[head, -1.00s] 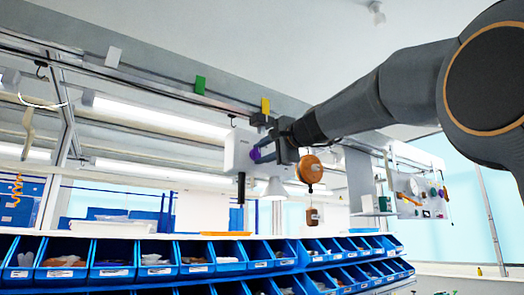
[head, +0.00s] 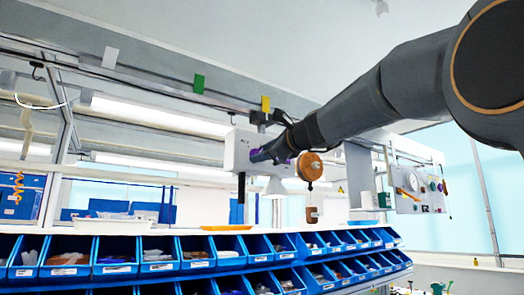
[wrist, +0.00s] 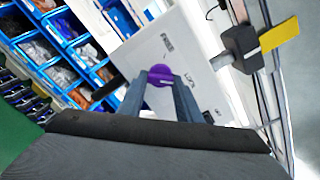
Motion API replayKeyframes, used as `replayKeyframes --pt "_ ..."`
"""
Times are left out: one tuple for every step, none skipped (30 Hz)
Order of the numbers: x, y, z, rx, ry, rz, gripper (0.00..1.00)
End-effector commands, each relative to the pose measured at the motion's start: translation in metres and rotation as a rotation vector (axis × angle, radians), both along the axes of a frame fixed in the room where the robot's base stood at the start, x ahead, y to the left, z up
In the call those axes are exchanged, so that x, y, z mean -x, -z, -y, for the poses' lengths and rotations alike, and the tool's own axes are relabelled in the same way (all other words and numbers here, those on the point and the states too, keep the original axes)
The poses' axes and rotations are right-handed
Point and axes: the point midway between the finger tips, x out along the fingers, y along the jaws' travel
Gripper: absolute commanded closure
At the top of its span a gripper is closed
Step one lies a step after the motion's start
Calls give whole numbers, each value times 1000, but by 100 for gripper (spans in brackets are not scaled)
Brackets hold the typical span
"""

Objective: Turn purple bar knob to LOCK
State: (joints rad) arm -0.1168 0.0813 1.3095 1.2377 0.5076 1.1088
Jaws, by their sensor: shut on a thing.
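The purple bar knob (wrist: 160,73) is on the front of a white box (wrist: 188,40), which also shows in the head view (head: 238,150). My gripper (wrist: 160,88) has one finger on each side of the knob and is shut on it. In the head view my gripper (head: 262,154) reaches the box from the right and largely hides the knob. Small dark labels sit on the box face around the knob.
Blue bins (head: 160,258) with small parts stand in rows below. An orange round spool (head: 309,166) hangs close to the right of my gripper. A yellow tag (wrist: 279,34) sits on the rail by the box. A pegboard panel (head: 418,190) is farther right.

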Motion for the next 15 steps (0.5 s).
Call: replayKeyframes --pt "0 -1 0 -14 1 -8 91" --pt "0 -1 0 -21 1 -13 91" --pt "0 -1 0 -30 1 -20 91" --pt "0 -1 0 -36 1 -23 91" --pt "0 -1 0 -41 1 -27 91" --pt "0 0 0 -46 1 -30 91" --pt "0 0 0 -49 1 -32 91" --pt "0 0 0 -52 1 -34 91" --pt "0 0 0 -54 1 -36 91" --pt "0 0 0 -56 1 -37 91" --pt "0 0 0 -57 1 -37 91" --pt "0 0 0 -58 1 -39 91" --pt "0 0 0 -58 1 -39 91" --pt "0 0 0 -59 1 -39 91" --pt "0 0 0 -59 1 -39 91"
